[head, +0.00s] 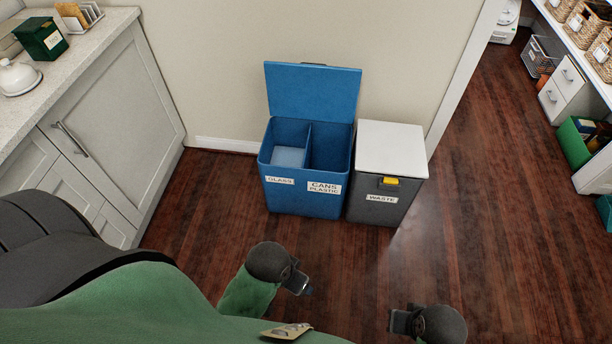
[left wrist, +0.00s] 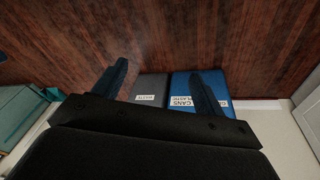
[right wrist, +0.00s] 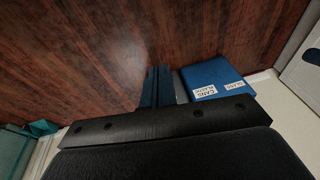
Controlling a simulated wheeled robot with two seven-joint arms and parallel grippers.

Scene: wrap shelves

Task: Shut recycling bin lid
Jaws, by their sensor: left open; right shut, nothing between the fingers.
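The blue recycling bin (head: 302,200) stands against the wall, with labels reading glass and cans plastic. Its blue lid (head: 312,92) is open and stands upright at the back, leaning toward the wall. Two compartments show inside, the left one with a pale blue bottom. The bin's front also shows in the left wrist view (left wrist: 208,83) and the right wrist view (right wrist: 210,76). My left gripper (head: 306,290) is open and empty, in front of the bin and apart from it. My right gripper (head: 392,322) is shut and empty, farther right and nearer me.
A dark grey waste bin (head: 375,208) with a shut white lid (head: 390,148) stands close at the blue bin's right. A white cabinet with a worktop (head: 110,28) is at the left. Shelves with baskets (head: 585,18) are at the far right. The wooden floor before the bins is clear.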

